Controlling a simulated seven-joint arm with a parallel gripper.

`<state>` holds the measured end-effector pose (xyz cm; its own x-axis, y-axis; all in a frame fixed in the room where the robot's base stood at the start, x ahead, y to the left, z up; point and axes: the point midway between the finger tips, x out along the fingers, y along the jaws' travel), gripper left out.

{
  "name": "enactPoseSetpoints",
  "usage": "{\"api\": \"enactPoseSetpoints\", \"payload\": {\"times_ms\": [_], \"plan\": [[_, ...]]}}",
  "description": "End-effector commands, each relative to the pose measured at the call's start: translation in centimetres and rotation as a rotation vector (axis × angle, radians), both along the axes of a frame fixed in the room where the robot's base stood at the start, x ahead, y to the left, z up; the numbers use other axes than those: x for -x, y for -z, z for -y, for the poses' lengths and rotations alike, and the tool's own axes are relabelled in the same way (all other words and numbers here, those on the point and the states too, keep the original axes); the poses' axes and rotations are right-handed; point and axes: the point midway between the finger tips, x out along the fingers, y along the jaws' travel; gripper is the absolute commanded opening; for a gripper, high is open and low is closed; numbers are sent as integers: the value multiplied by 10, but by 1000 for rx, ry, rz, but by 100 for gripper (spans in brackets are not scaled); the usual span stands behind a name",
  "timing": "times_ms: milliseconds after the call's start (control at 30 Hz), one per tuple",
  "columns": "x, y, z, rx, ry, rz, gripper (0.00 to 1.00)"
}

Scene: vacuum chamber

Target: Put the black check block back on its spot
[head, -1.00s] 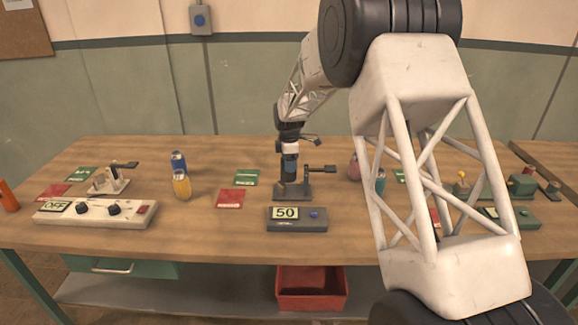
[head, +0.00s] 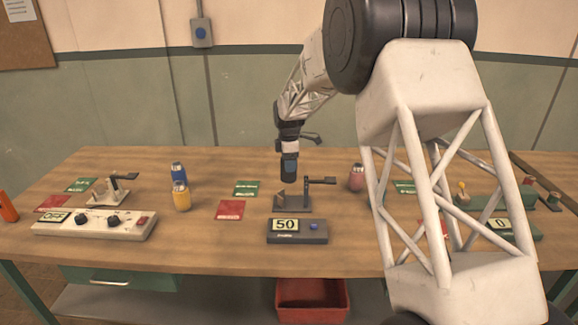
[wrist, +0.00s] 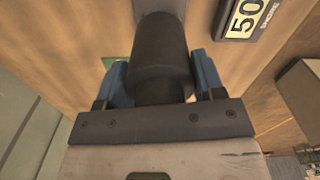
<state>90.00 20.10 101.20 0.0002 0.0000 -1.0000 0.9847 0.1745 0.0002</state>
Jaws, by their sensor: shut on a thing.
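My gripper (head: 290,170) has blue fingers and is above the dark clamp stand (head: 293,205) with a side arm, behind the readout box showing 50 (head: 297,230). In the wrist view, the blue fingers (wrist: 160,82) are shut on a black cylinder, the black check block (wrist: 160,50); it hides part of what lies below. A grey piece of the stand (wrist: 158,6) shows past its far end. In the head view, the block is hard to tell apart from the fingers. Green cards (head: 247,188) and red cards (head: 230,210) lie flat on the table; their print is too small to read.
A blue canister (head: 178,171) and a yellow one (head: 181,196) stand left of centre; a pink one (head: 356,177) stands right of the stand. A box reading 0 (head: 515,228) is at right.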

Motion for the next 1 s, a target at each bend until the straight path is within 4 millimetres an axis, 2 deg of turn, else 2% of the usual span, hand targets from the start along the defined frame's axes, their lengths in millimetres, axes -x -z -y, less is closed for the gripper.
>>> {"api": "enactPoseSetpoints", "payload": {"times_ms": [400,1000], "plan": [[0,-19,0,0,0,1,25],[0,-22,4,0,32,1,25]]}}
